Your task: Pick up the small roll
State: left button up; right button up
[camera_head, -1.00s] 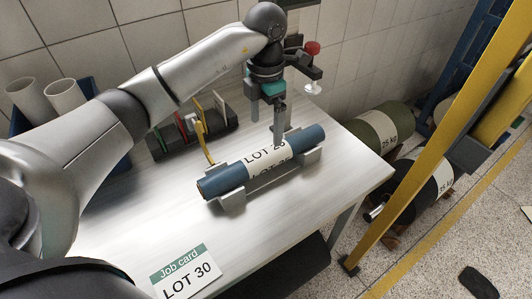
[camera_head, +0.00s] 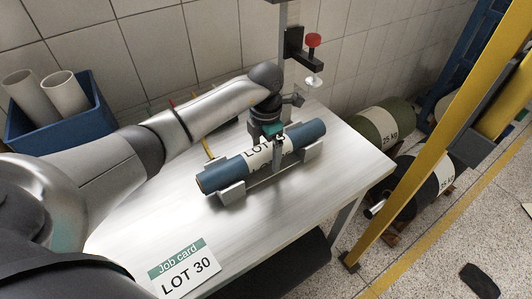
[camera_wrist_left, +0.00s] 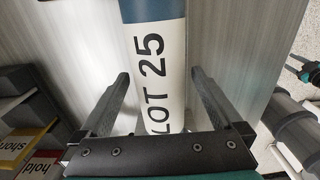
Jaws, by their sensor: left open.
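The small roll (camera_head: 222,172) is blue with a white label band and lies in a metal cradle (camera_head: 233,194) on the table. In the left wrist view the roll (camera_wrist_left: 158,60) shows "LOT 25" on its label. My left gripper (camera_head: 273,141) is open and low over the roll's middle in the head view. In the left wrist view its two fingers (camera_wrist_left: 160,78) are on either side of the roll, with visible gaps. The arm hides part of the label in the head view. My right gripper is not in view.
A job card (camera_head: 184,268) reading "LOT 30" is at the table's front. A blue bin (camera_head: 45,128) with white tubes stands at the back left. A post with a red knob (camera_head: 314,40) stands behind the roll. Larger rolls (camera_head: 384,125) lie beyond the table's right side.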

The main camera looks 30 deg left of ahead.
pick_arm(q)
jog(key=shift+r, duration=0.1)
grip_shut()
dwell(0.8)
